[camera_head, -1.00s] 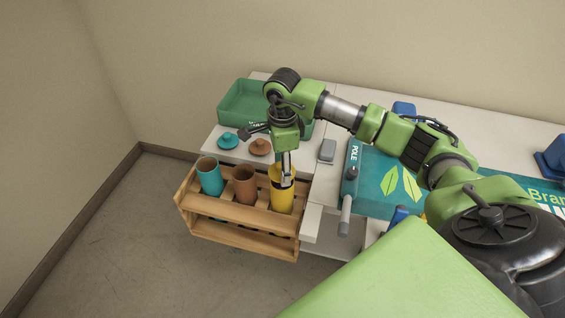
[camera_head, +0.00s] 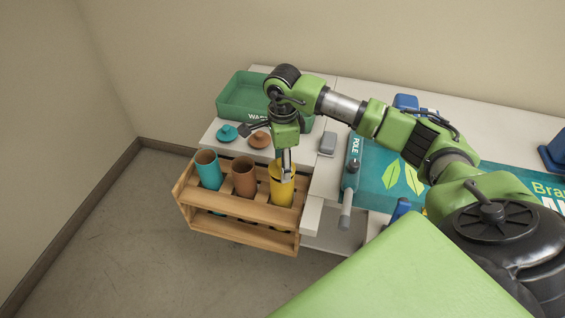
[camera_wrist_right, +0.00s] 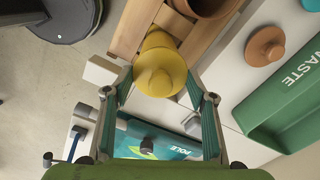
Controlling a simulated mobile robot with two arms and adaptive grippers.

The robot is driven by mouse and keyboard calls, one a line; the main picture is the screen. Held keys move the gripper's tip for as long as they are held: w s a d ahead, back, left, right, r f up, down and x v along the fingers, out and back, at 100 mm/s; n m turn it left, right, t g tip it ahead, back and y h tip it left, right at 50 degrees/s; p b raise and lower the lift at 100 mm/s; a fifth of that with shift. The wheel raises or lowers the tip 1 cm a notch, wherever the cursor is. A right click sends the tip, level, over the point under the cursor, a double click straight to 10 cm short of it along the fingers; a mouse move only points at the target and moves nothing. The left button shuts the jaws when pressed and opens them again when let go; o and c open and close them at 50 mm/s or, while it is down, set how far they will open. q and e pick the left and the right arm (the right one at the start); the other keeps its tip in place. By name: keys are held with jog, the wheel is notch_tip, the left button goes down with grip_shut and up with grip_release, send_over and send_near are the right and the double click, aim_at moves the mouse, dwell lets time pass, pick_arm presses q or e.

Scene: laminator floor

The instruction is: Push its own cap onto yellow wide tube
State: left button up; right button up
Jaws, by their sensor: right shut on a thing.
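The yellow wide tube (camera_head: 282,195) stands upright in the right-hand place of a wooden rack (camera_head: 240,212). Its yellow cap (camera_wrist_right: 158,52), with a round knob (camera_wrist_right: 158,82), is at the tube's mouth in the right wrist view. The cap hides the opening, and I cannot tell how deep it sits. My right gripper (camera_head: 287,172) points down at the tube's top. In the wrist view its fingers (camera_wrist_right: 159,80) stand on both sides of the cap, shut on it. My left gripper is not in view.
A teal tube (camera_head: 208,170) and a brown tube (camera_head: 244,178) stand left of the yellow one. A teal cap (camera_head: 227,132) and a brown cap (camera_head: 259,140) lie on the white table behind. A green waste tray (camera_head: 240,98) and a small grey block (camera_head: 328,143) are nearby.

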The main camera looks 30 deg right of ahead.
jog(key=shift+f+b, duration=0.1)
jog(key=shift+b, duration=0.3)
dwell(1.3)
jog(key=shift+f+b, duration=0.6)
jog(key=shift+b, duration=0.3)
dwell(1.5)
jog(key=o, duration=1.4)
jog(key=shift+r, duration=0.1)
jog(key=shift+r+p, duration=1.8)
jog(key=shift+r, duration=1.15)
